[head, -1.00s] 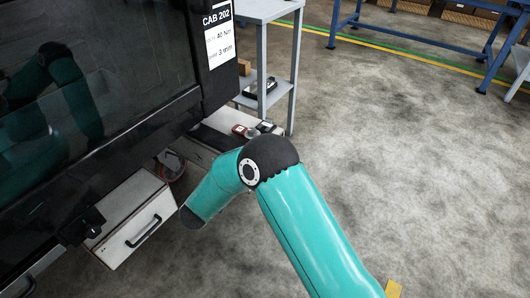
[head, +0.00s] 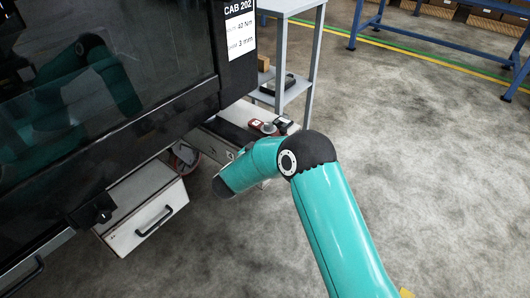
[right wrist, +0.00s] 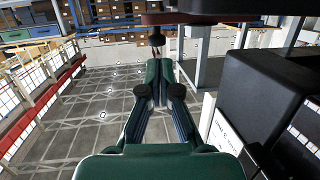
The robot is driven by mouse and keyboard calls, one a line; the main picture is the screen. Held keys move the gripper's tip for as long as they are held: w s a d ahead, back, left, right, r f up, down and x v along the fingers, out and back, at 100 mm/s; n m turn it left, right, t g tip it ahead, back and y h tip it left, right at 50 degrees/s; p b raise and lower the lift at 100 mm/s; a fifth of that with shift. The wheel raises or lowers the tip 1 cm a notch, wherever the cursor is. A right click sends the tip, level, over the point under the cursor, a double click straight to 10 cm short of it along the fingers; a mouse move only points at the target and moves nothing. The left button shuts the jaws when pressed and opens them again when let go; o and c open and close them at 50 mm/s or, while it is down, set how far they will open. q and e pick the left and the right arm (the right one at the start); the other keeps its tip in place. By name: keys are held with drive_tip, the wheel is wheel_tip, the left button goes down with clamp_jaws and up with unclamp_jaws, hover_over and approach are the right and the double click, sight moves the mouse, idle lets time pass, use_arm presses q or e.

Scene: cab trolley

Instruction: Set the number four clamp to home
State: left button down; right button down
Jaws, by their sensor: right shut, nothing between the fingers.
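No clamp with a readable number four shows in either view. My right gripper (right wrist: 157,72) is in the right wrist view, its dark teal fingers together with nothing between them. Just beyond the fingertips, a small dark part (right wrist: 157,40) hangs below a dark overhead edge; I cannot tell what it is or whether the fingers touch it. In the head view my right arm reaches left from its elbow toward the cab's lower edge, and its gripper is hidden there. My left gripper is in neither view.
The black cab (head: 236,75) carries a CAB 202 label (head: 240,32). A white drawer (head: 135,225) with a black handle juts out below. Small items, one a red device (head: 254,124), lie near a grey shelf stand (head: 300,75). The floor (head: 430,160) on the right is clear.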

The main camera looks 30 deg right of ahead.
drive_tip(key=b+x, duration=0.2)
drive_tip(key=x, duration=0.4)
